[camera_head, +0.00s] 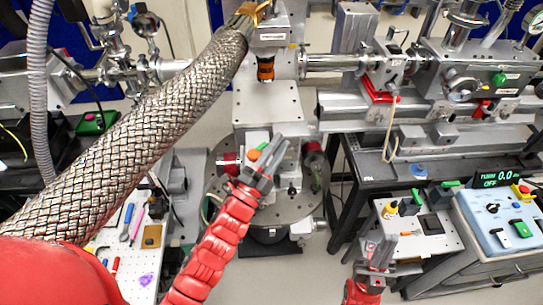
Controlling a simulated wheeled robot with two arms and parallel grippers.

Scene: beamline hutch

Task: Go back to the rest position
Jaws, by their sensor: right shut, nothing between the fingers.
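My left gripper (272,152) is at the end of a red arm that reaches up from the bottom, left of centre. It is over the round grey stage in the middle. Its grey fingers lie close together, and I cannot tell whether they are open or shut. My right gripper (375,222) is low, right of centre, pointing up. It is shut and empty, in front of the small bench with a dark square pad.
A thick braided metal hose (150,130) crosses the left half. The round stage (285,212) stands below a grey column. A control box (505,225) with a display is at right. A tool board (150,235) is at lower left. Grey floor is clear at bottom centre.

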